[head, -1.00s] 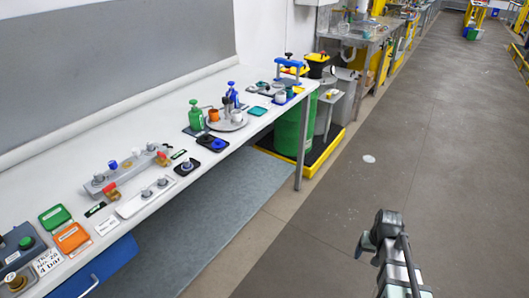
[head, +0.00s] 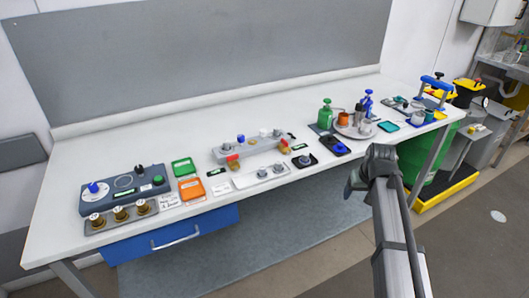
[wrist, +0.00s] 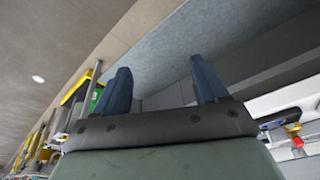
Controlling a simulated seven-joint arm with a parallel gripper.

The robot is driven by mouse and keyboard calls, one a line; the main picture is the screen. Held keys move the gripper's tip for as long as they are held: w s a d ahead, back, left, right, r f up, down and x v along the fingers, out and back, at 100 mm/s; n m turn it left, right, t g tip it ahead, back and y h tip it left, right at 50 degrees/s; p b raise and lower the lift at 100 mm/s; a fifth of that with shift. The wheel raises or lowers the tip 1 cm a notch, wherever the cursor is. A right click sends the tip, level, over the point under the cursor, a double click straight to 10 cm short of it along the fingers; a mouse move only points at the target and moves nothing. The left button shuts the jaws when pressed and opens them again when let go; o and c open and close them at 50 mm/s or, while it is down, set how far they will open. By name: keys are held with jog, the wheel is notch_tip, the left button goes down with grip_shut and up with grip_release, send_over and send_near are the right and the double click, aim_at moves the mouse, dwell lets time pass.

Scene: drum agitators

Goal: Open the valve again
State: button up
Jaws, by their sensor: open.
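A grey manifold (head: 248,149) lies mid-bench in the head view, with a blue knob (head: 240,139) on top. Two red-handled brass valves, a left one (head: 232,160) and a right one (head: 284,146), sit along its front. I cannot tell which valve the task means or how far each is turned. My gripper (wrist: 163,85) shows two dark blue fingers set wide apart, with nothing between them. In the head view my gripper (head: 354,184) is in front of the bench, right of the manifold and clear of it. A red valve handle (wrist: 293,127) shows at the wrist view's right edge.
A control box (head: 124,190) with brass fittings, green and orange trays and a silver plate (head: 262,176) stand on the white bench (head: 200,120). Green and blue pump bottles stand further right. A blue drawer (head: 175,236) hangs below. A green drum (head: 415,160) is at the bench's right end.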

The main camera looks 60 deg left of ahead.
jog(key=s+a+r+n+y, duration=0.1)
jog(key=s+a+r+n, duration=0.1)
jog(key=s+a+r, duration=0.45)
jog(key=s+a+r+n, duration=0.1)
jog(key=s+a+r, duration=0.3)
jog(key=s+a, duration=0.55)
jog(key=n+g, duration=0.1)
jog(key=n, duration=0.2)
send_near(232, 155)
jog(key=shift+y, duration=0.4)
jog(key=x, duration=0.8)
jog(key=shift+w+d+f, duration=0.1)
jog(key=shift+d+f, duration=0.2)
jog(key=shift+f, duration=0.05)
jog(key=shift+c, duration=0.3)
jog(key=c, duration=1)
